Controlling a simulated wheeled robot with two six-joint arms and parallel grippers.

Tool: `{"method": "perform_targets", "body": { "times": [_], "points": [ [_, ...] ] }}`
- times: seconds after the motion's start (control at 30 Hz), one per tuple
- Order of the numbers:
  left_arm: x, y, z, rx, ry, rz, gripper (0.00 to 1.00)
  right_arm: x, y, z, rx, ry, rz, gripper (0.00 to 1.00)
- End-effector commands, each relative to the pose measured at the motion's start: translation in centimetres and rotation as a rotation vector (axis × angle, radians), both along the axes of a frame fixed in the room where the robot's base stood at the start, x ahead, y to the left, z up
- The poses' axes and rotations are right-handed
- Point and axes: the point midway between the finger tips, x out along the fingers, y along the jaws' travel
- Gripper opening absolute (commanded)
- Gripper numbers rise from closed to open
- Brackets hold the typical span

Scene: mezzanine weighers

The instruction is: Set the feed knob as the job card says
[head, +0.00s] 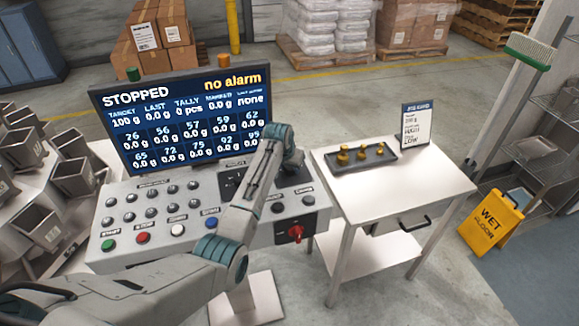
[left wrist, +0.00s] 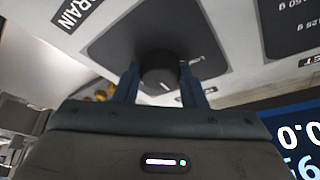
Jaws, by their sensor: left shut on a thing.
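My left gripper (head: 292,160) is over the upper right of the grey control panel (head: 160,237). In the left wrist view its two blue fingers stand on either side of a round black knob (left wrist: 160,72), and it is shut on that knob. The knob sits on a dark plate; a small pale mark shows on its near side, but its setting is hard to read. In the head view my gripper hides the knob. The job card (head: 416,125) stands upright at the back of the side table; its last line seems to read LOW. My right gripper is out of view.
The screen (head: 185,115) behind the panel reads STOPPED and no alarm. A red switch (head: 296,232) is on the panel's front, and several buttons are at its left. The side table (head: 440,180) holds a dark tray (head: 385,152) with small yellow pieces.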

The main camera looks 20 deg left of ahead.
Motion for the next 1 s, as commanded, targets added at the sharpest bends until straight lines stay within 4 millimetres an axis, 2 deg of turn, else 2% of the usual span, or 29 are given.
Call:
{"method": "perform_targets", "body": {
  "times": [0.57,1.0],
  "points": [
    [0.2,0.5,0.0,0.001,0.000,-0.475,0.14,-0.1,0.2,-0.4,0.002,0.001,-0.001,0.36],
    [0.4,0.6,-0.1,0.000,-0.001,-0.836,0.14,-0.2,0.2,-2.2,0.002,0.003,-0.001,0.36]
  ]
}}
